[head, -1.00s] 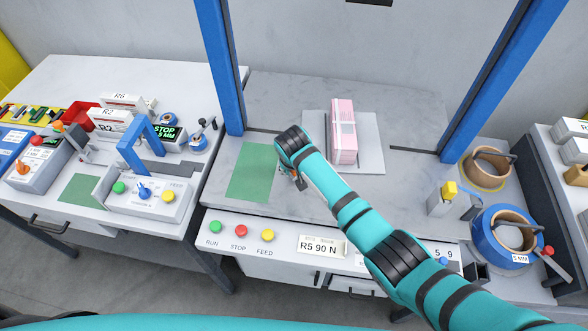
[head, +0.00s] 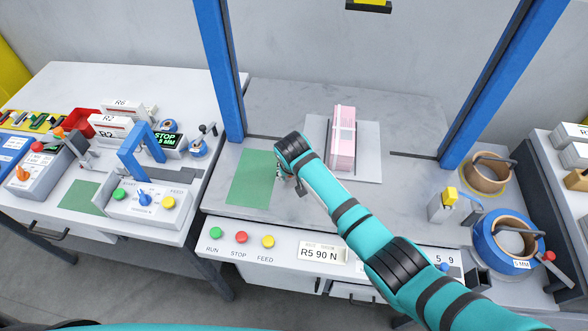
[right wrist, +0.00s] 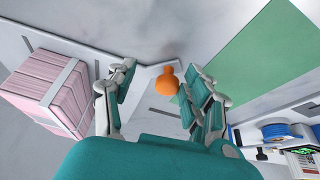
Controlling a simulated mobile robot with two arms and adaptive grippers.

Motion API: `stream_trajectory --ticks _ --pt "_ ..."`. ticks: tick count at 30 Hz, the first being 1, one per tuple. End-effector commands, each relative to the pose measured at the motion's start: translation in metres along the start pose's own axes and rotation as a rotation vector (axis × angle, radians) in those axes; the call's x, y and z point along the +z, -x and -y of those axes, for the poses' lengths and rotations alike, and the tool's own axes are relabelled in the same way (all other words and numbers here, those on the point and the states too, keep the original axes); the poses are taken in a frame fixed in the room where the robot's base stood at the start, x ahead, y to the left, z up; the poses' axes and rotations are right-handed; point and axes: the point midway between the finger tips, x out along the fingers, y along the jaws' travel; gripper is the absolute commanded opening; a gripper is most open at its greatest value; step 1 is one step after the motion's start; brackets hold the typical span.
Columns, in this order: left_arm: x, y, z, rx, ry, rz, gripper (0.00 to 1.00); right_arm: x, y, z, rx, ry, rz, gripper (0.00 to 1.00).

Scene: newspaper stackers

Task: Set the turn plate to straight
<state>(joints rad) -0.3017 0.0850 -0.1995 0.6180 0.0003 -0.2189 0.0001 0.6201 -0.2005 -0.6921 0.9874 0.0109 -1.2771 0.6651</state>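The grey turn plate (head: 371,168) lies on the table under a strapped pink stack of papers (head: 343,135), which also shows in the right wrist view (right wrist: 50,92). In that view an orange knob (right wrist: 167,83) sits at the end of a pale lever (right wrist: 146,78) reaching from the plate's side. My right gripper (right wrist: 156,80) is open with the knob between its fingers, close to the right finger and clear of the left one. In the head view my right gripper (head: 288,184) is low beside the green mat, and my arm hides the lever. My left gripper is not in view.
A green mat (head: 251,180) lies left of the gripper. Blue posts (head: 219,75) flank the table. Run, stop and feed buttons (head: 241,238) line its front. Strap rolls (head: 505,240) stand at the right; a second machine table (head: 60,85) stands at the left.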

Motion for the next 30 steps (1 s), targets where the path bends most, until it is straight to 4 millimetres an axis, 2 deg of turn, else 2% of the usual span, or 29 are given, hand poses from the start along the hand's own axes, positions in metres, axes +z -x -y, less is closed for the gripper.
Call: stream_trajectory --ticks 5,12,18,24,30 --pt "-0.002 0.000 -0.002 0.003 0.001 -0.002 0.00 -0.001 0.019 0.000 -0.002 0.000 -0.004 0.51" --pt "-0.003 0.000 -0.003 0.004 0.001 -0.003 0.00 -0.001 0.069 0.001 -0.005 -0.001 -0.005 0.51" --pt "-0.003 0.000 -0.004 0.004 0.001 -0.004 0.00 -0.001 0.104 0.001 -0.004 0.000 -0.005 0.51" --pt "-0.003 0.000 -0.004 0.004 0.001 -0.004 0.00 0.000 0.118 0.001 -0.002 0.001 -0.002 0.51" --pt "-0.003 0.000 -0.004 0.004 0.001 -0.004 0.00 -0.001 0.119 0.001 -0.002 0.000 -0.002 0.51"
